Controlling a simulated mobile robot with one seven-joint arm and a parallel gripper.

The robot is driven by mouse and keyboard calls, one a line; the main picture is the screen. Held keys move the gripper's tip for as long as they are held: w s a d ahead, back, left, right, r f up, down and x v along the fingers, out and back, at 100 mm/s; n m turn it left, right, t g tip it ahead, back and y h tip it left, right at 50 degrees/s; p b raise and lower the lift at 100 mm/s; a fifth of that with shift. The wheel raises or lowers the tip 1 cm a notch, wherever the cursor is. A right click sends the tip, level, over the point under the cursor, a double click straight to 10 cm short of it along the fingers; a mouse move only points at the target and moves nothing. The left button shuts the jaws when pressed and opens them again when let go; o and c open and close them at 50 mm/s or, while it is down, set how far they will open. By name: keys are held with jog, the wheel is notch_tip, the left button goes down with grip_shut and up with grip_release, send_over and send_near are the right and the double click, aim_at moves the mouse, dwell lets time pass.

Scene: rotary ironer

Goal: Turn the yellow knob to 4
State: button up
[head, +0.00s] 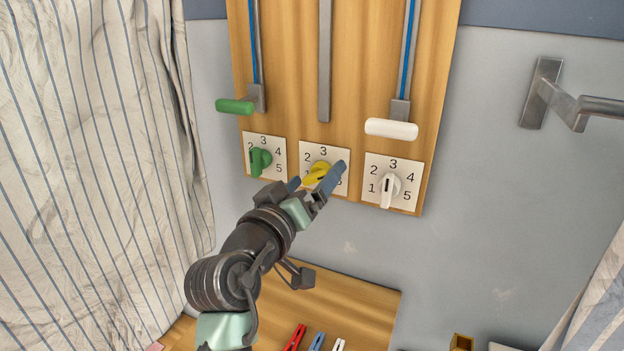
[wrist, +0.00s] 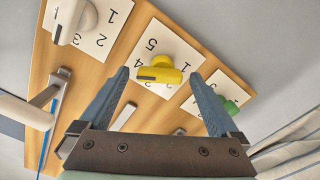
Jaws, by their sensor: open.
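The yellow knob (head: 318,171) sits on the middle white dial of the wooden panel. It also shows in the wrist view (wrist: 164,70), where a dark mark lies on its left end. In the head view its bar slants from lower left to upper right. The dial's 2 and 3 are readable there; a finger covers the 4's area, so I cannot read the exact setting. My gripper (head: 319,173) is open in front of this dial. In the wrist view its fingertips (wrist: 158,72) lie on either side of the knob, with visible gaps to both.
A green knob (head: 260,161) is on the left dial and a white knob (head: 388,187) on the right dial. A green lever handle (head: 235,106) and white lever handle (head: 391,129) hang above. A striped cloth (head: 90,150) is at left, a metal bracket (head: 545,92) at right.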

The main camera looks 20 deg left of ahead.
jog(key=s, duration=1.3)
jog(key=shift+a, duration=0.2)
jog(key=shift+w+r, duration=0.1)
jog(key=w+d+r+m+t, duration=0.2)
jog(key=d+r, duration=0.4)
jog(key=r, duration=0.3)
jog(key=s+d+r+m+t, duration=0.1)
jog(key=s+d+r+t, duration=0.2)
jog(key=d+r, duration=0.3)
jog(key=s+d+r+m+t+p, duration=0.1)
jog(key=s+d+r+m+t, duration=0.2)
jog(key=r, duration=0.5)
jog(key=s+d+r+t, duration=0.2)
jog(key=s+d+r, duration=0.25)
jog(key=r, duration=0.25)
notch_tip(320, 180, up, 17)
jog(key=w+p, duration=0.1)
jog(key=p, duration=1.6)
jog(key=shift+a+g+y, duration=0.2)
jog(key=shift+g+y, duration=0.1)
